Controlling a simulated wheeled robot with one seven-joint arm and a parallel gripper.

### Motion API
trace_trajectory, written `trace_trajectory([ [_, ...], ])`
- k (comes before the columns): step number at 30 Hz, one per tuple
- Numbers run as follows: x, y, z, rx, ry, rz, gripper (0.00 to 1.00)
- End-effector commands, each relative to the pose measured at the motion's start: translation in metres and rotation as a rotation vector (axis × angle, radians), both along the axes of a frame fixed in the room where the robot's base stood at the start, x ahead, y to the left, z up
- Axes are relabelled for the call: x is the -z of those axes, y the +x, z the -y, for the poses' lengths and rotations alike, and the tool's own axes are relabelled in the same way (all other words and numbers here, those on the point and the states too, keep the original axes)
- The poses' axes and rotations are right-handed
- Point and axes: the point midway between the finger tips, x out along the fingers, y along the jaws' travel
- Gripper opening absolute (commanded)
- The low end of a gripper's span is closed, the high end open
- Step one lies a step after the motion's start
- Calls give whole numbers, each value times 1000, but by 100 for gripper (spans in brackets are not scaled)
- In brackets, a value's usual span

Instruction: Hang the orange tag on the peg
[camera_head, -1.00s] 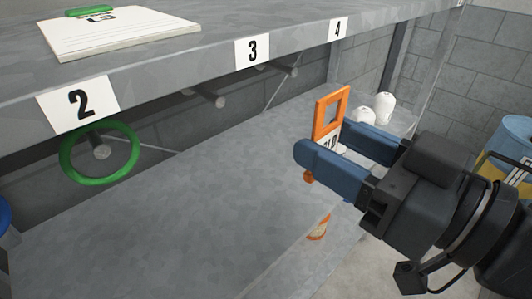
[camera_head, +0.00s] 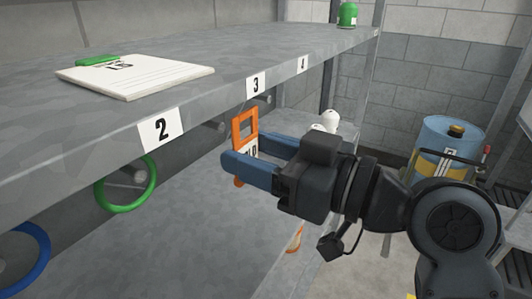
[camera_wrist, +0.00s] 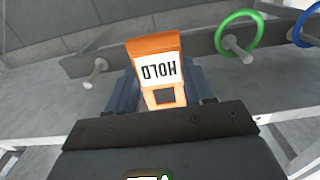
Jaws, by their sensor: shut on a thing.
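The orange tag (camera_head: 237,132) has a square window at its top and a white label. In the wrist view the tag (camera_wrist: 152,47) shows "HOLD" upside down. My gripper (camera_head: 246,154) is shut on the tag's lower part, window end up, in front of the shelf edge. Another peg (camera_head: 264,100) shows partly behind the tag, near label 3. One bare peg (camera_wrist: 97,71) shows left of the tag in the wrist view.
A green ring (camera_head: 103,193) hangs on the peg below label 2, with a blue ring (camera_head: 42,245) farther left. A clipboard (camera_head: 140,82) lies on the upper shelf (camera_head: 60,135). White bulb-like items (camera_head: 330,118) stand behind my gripper. A blue drum (camera_head: 450,135) stands at right.

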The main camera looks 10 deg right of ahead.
Motion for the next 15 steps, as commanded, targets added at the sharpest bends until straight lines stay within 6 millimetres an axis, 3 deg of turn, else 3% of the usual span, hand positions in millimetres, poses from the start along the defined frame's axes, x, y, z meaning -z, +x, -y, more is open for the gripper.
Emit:
trace_trajectory([
  [15, 2, 17, -23, -1, 1, 1, 23],
])
